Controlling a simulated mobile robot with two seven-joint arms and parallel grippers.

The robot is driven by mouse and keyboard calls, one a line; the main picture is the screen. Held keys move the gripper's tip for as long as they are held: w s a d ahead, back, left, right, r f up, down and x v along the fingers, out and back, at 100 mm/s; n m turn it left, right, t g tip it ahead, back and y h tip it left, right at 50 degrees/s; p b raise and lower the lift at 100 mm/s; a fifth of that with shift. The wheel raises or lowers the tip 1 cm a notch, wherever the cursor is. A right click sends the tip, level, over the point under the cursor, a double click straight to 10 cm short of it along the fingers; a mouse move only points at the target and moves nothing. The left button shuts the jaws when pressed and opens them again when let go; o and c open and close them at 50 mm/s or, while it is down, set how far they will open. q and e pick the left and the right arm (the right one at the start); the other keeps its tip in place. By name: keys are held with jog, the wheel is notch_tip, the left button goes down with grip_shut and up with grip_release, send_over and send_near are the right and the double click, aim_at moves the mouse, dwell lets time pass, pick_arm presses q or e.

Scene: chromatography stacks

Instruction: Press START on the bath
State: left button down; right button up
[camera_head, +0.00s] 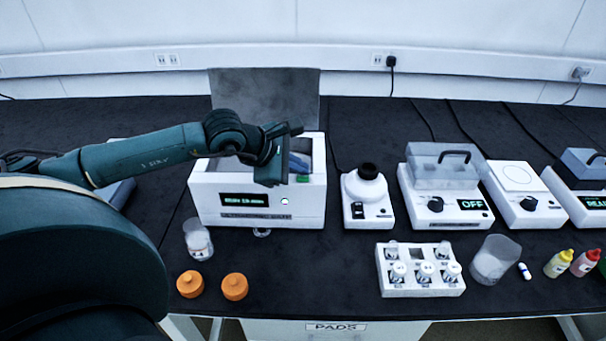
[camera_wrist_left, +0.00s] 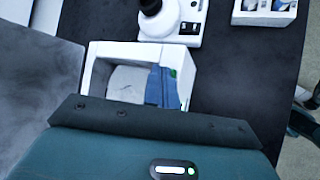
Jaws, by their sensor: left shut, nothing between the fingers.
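A white device with a black top (camera_head: 366,190) stands right of the bath, then a lidded device reading OFF (camera_head: 445,190). A vial rack (camera_head: 421,283), a glass beaker (camera_head: 495,260), a jar (camera_head: 198,240) and two orange caps (camera_head: 234,287) stand in front. A grey panel (camera_head: 265,95) stands behind.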

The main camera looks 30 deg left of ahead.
aim_at(298, 178)
pick_arm(q)
jog(key=shift+r, duration=0.8)
jog(key=shift+r+p, duration=1.3)
jog(key=shift+r, duration=1.25)
jog(key=shift+f, duration=0.1)
